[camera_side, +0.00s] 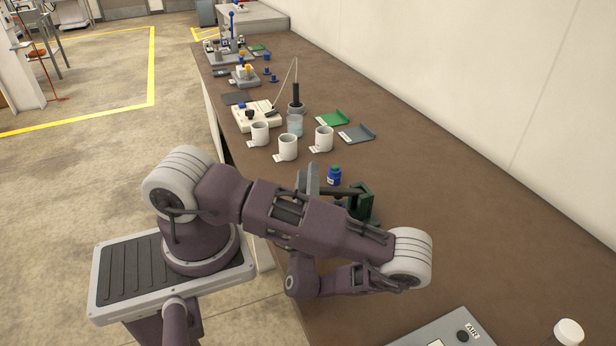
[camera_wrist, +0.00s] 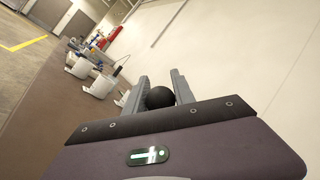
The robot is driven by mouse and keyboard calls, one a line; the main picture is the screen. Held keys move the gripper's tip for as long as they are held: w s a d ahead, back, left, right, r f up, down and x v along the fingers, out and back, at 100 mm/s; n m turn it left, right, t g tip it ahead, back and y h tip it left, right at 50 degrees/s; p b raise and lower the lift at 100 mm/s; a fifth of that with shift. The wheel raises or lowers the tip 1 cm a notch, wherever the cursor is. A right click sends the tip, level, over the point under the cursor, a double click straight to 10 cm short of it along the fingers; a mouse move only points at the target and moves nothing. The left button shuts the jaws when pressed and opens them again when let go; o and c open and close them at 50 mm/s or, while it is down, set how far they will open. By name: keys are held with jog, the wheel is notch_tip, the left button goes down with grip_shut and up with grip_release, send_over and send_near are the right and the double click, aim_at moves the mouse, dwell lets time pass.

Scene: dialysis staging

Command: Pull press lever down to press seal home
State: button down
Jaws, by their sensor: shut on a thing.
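The press is a dark green frame (camera_side: 361,201) on the bench, partly hidden behind my arm in the side view. Its dark lever runs left from the frame toward my gripper (camera_side: 310,181). In the wrist view, the lever's round black knob (camera_wrist: 159,97) sits between the two grey fingers of my gripper (camera_wrist: 161,88), which are shut on it. The seal and the lower part of the press cannot be made out.
A small blue bottle (camera_side: 334,176) stands just behind the press. White mugs (camera_side: 288,147), a green tray (camera_side: 333,119) and a grey tray (camera_side: 357,134) are farther back. A grey panel (camera_side: 447,331) and a white-capped bottle (camera_side: 568,333) are at the front right.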

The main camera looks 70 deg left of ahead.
jog(key=c, duration=1.1)
grip_release()
jog(key=shift+s, duration=0.1)
jog(key=shift+o, duration=0.2)
jog(key=s+d, duration=0.5)
jog(key=d, duration=0.6)
jog(key=shift+s+d+f, duration=0.2)
jog(key=shift+s+d, duration=0.2)
jog(key=shift+c, duration=0.2)
